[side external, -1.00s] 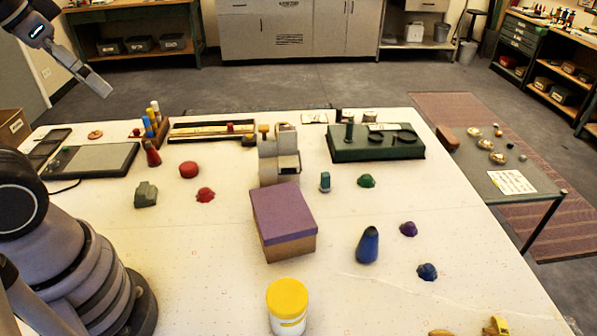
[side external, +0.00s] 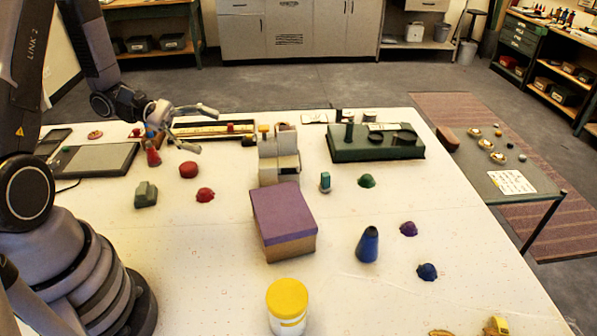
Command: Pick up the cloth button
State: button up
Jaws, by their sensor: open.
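My gripper (side external: 207,130) is open and empty, its two fingers spread towards the right above the back left of the table. In the picture it is just above a round red piece (side external: 189,170). Small domed pieces lie apart on the white table: a red one (side external: 205,195), a green one (side external: 366,181), a purple one (side external: 408,229) and a dark blue one (side external: 427,271). A flat orange-brown disc (side external: 95,134) lies at the back left. I cannot tell which of these is the cloth button.
A purple-lidded box (side external: 285,215) stands mid-table, with a grey stepped block (side external: 278,160) behind it. A yellow-lidded jar (side external: 287,305) is at the front. A blue cone (side external: 367,245) stands right. A green case (side external: 376,148) is at the back. The table's front left is clear.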

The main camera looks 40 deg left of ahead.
jog(key=w+a+f+n+t+y, duration=0.2)
jog(key=a+f+n+t+y, duration=0.1)
jog(key=a+f+n+t, duration=0.35)
jog(key=n+y, duration=1)
jog(key=n, duration=0.1)
send_near(200, 192)
jog(key=shift+w+d+f+t, duration=0.15)
jog(key=shift+w+t, duration=0.05)
jog(key=shift+w, duration=0.4)
jog(key=shift+w+d+f+t, duration=0.15)
jog(key=shift+w, duration=0.5)
jog(key=shift+s+f, duration=0.15)
jog(key=shift+f, duration=0.25)
jog(key=shift+w+f, duration=0.2)
jog(key=shift+w, duration=0.05)
jog(key=x, duration=0.6)
jog(key=shift+w+a+f, duration=0.1)
jog(key=shift+w+f, duration=0.05)
jog(key=shift+w, duration=0.2)
jog(key=c, duration=1.1)
